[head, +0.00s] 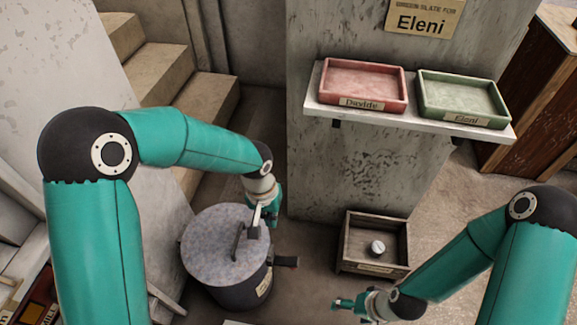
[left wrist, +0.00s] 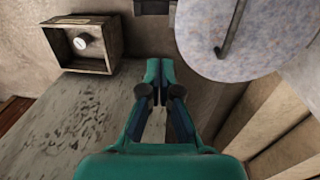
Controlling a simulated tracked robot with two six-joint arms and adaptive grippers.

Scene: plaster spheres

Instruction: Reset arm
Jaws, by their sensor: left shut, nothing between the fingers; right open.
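My left gripper (head: 268,222) hangs beside the right rim of a round grey lid, shut and empty. In the left wrist view its fingers (left wrist: 160,75) are together, with the lid to their upper right and apart from them in the picture. My right gripper (head: 345,303) is open and empty at the lower middle of the head view, below the wooden box. A pale plaster sphere (head: 377,248) lies in the open wooden box (head: 347,240); the sphere (left wrist: 81,43) and box (left wrist: 108,66) also show in the left wrist view.
The lid (head: 212,250) with a bar handle covers a dark drum (head: 240,293). A red tray (head: 362,84) and a green tray (head: 462,97) labelled Eleni sit on a wall shelf (head: 320,103). Steps (head: 160,70) rise at the left. Floor is open right of the box.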

